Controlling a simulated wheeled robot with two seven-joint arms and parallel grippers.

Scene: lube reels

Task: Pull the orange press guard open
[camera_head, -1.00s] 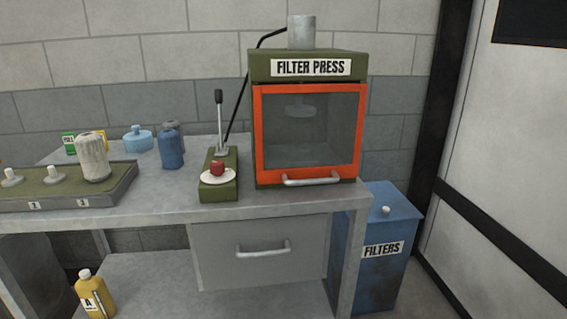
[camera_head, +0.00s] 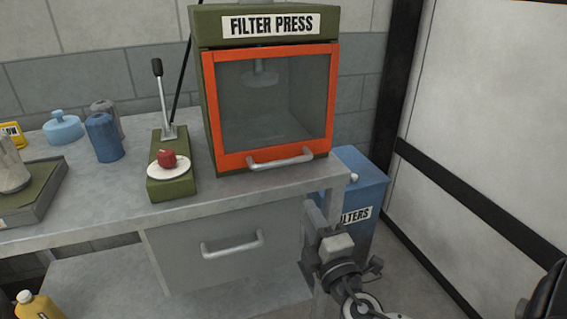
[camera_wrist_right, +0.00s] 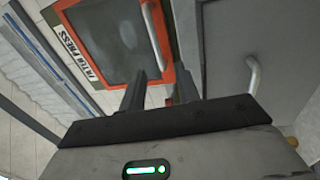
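The orange press guard (camera_head: 212,115) is a framed clear window on the front of the green filter press (camera_head: 206,40). It is shut, with a grey bar handle (camera_head: 280,158) along its lower edge. The guard also shows in the right wrist view (camera_wrist_right: 89,20), with its handle (camera_wrist_right: 153,32) ahead of the fingers. My right gripper (camera_head: 323,212) is below and right of the handle, by the bench's right front corner. In the right wrist view its two fingers (camera_wrist_right: 160,75) are apart with nothing between them. My left gripper is out of view.
The grey bench (camera_head: 100,212) has a drawer handle (camera_head: 232,244) below its top. A green lever base (camera_head: 173,188) with a red knob stands left of the press. A blue filters bin (camera_head: 362,188) stands beside the bench, behind my right gripper.

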